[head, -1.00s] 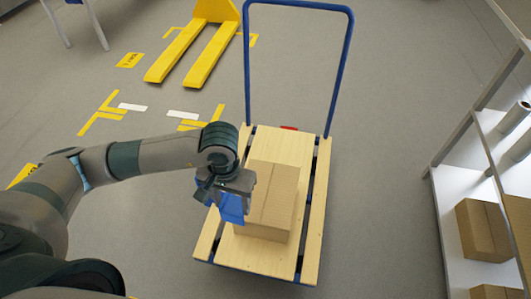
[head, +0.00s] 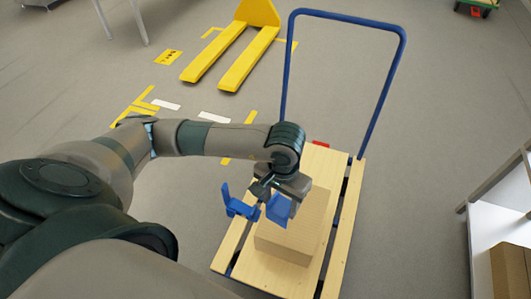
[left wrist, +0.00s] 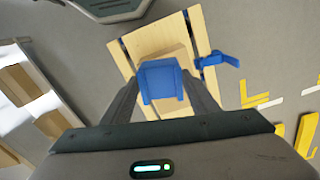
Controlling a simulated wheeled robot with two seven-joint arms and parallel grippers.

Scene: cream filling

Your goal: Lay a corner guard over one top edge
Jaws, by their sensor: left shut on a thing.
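A cardboard box (head: 296,237) sits on the wooden deck of a flat cart (head: 345,225). It also shows in the left wrist view (left wrist: 176,52), partly hidden. My left gripper (head: 275,195) is shut on a blue corner guard (head: 279,209), whose bent faces show between the fingers in the left wrist view (left wrist: 162,82). The guard is in front of the box's left side in the head view; whether it touches the box I cannot tell. A second blue piece (head: 238,204) is at the cart's left edge, apart from the held guard. My right gripper is not in view.
The cart's blue handle (head: 345,15) rises at the far end. A yellow pallet jack (head: 240,50) stands beyond at the left. A shelf (head: 497,215) with a cardboard box (head: 512,268) stands at the right. Grey floor lies between cart and shelf.

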